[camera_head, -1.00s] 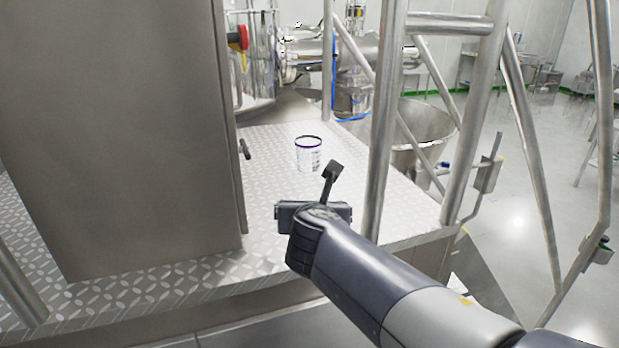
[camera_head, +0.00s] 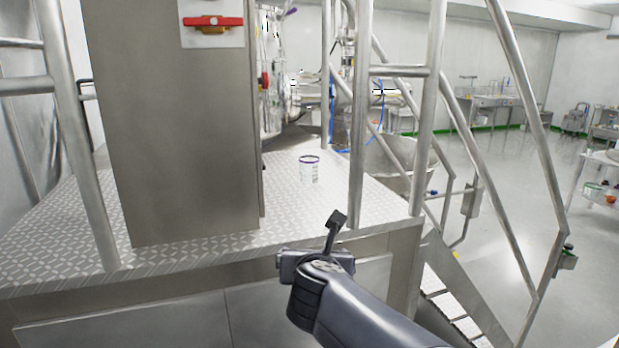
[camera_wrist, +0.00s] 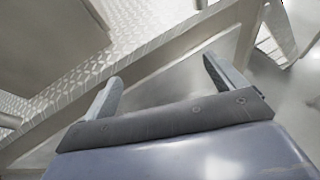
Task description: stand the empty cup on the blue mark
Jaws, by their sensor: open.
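A clear cup (camera_head: 309,170) with a purple rim stands upright on the patterned metal platform (camera_head: 180,225), to the right of the tall steel cabinet. I cannot tell from here whether it is empty. My gripper (camera_head: 335,232) is in front of the platform's edge, nearer to me than the cup and apart from it. In the wrist view my gripper (camera_wrist: 160,85) is open with nothing between its fingers, facing the platform's edge. The cup is not seen in the wrist view. No blue mark is visible.
The steel cabinet (camera_head: 180,130) stands on the platform left of the cup. Railing posts (camera_head: 362,120) rise at the platform's right, with steps (camera_head: 450,310) going down beside them. A steel funnel-shaped vessel (camera_head: 395,160) is behind the railing. Open floor lies to the right.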

